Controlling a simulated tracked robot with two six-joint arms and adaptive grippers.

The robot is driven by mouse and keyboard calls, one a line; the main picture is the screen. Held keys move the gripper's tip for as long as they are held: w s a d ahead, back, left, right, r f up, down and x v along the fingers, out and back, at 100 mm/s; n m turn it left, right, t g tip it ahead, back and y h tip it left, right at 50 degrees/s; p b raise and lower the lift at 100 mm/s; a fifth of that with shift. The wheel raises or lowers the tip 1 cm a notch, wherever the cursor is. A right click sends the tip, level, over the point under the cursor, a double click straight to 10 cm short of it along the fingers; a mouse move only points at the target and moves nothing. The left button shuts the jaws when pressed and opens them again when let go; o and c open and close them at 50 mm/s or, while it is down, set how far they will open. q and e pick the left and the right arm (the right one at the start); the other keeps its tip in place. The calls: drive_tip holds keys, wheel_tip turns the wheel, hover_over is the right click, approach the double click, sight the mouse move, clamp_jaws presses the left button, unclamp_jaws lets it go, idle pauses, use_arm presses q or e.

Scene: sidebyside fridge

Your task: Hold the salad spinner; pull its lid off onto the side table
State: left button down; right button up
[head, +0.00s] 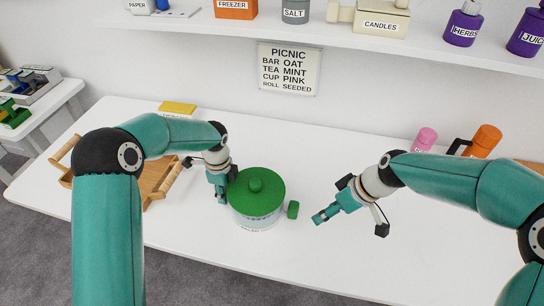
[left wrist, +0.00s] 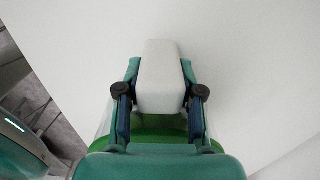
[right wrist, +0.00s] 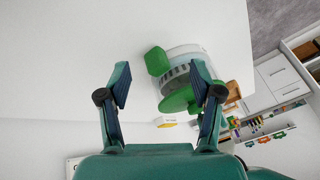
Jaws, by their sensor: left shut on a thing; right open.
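The salad spinner (head: 250,219) stands upright on the white table, with its round green lid (head: 268,193) on top. The lid has a centre knob, and a green side grip (head: 293,209) sticks out to the right. My left gripper (head: 222,196) is at the spinner's left side. In the left wrist view its fingers are shut on a white block-like handle (left wrist: 160,75). My right gripper (head: 318,219) is open and empty, just right of the green grip and apart from it. The right wrist view shows the green grip (right wrist: 157,61) ahead between the open fingers.
A smaller white table (head: 62,98) at the far left holds several items. A wooden tray (head: 155,178) lies behind my left arm. A pink bottle (head: 425,138) and an orange one (head: 484,141) stand back right. The table front is clear.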

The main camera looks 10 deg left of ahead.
drive_tip(key=w+a+r+n, duration=0.4)
drive_tip(key=a+r+n, duration=0.15)
drive_tip(key=a, duration=0.35)
drive_tip(key=n, duration=0.2)
approach(257, 182)
drive_tip(key=shift+h, duration=0.5)
drive_tip(key=x, duration=0.7)
drive_tip(key=a+x, duration=0.1)
drive_tip(key=x, duration=0.2)
drive_tip(key=shift+a, duration=0.1)
drive_tip(key=shift+f, duration=0.1)
clamp_jaws()
